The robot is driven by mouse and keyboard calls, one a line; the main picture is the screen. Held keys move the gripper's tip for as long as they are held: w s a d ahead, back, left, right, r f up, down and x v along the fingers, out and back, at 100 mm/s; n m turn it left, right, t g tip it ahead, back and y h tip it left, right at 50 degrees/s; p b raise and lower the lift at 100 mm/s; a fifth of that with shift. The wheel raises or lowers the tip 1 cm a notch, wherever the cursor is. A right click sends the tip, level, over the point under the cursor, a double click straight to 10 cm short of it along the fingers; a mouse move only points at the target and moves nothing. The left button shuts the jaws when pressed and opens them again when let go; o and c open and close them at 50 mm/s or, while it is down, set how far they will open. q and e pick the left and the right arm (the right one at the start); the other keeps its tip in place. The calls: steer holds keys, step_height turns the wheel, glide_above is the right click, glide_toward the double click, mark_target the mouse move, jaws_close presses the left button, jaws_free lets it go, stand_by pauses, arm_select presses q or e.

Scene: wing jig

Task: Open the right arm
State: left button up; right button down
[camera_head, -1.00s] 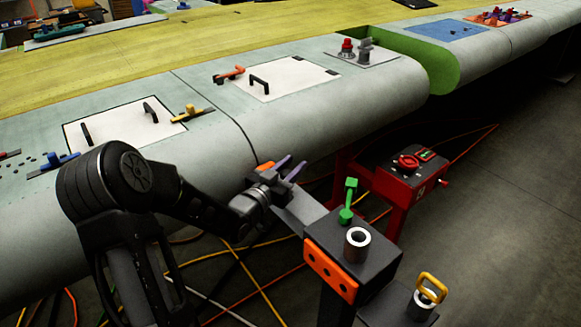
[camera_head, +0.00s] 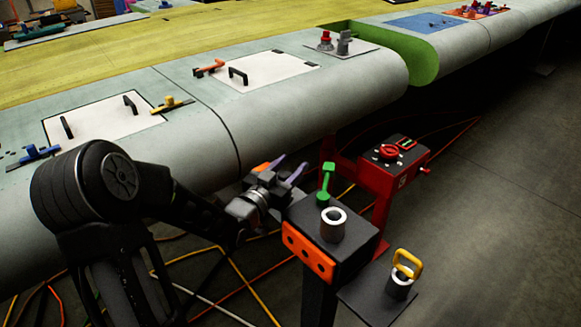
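My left arm comes in from the left, and its gripper (camera_head: 288,167) is open, with two purple-tipped fingers apart and nothing visible between them. It is just left of a green-handled tool (camera_head: 325,184) standing on a dark block stand (camera_head: 355,241) with an orange front plate (camera_head: 308,259). My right arm and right gripper are not in view.
A metal sleeve (camera_head: 333,224) stands on the block. A yellow-handled plug (camera_head: 406,266) sits on a lower shelf. A red control box (camera_head: 392,163) stands behind. The long wing (camera_head: 305,112) carries white panels and small tools. Cables cross the floor.

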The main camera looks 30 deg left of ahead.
mark_target(281, 177)
arm_select(q)
steer(key=shift+o, duration=0.6)
steer(key=shift+s, duration=0.15)
steer(key=s+b, duration=0.1)
steer(key=s, duration=0.6)
steer(key=shift+s, duration=0.25)
steer(key=shift+d, duration=0.1)
